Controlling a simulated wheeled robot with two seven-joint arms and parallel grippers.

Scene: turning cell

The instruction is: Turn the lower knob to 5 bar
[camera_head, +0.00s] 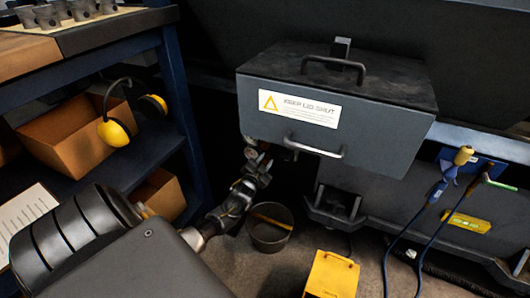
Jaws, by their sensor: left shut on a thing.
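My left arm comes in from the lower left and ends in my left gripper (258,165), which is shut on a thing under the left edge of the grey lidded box. The held thing is mostly hidden by the fingers; it is probably the lower knob. A small round gauge (251,141) shows just above the fingers, but its scale is too small to read. My right gripper is not in view.
The grey box (390,115) with a "keep lid shut" label overhangs the gripper. A dark bucket (284,240) and a yellow box (332,275) stand on the floor. A blue shelf with yellow earmuffs (115,132) is at left. Cables hang at right.

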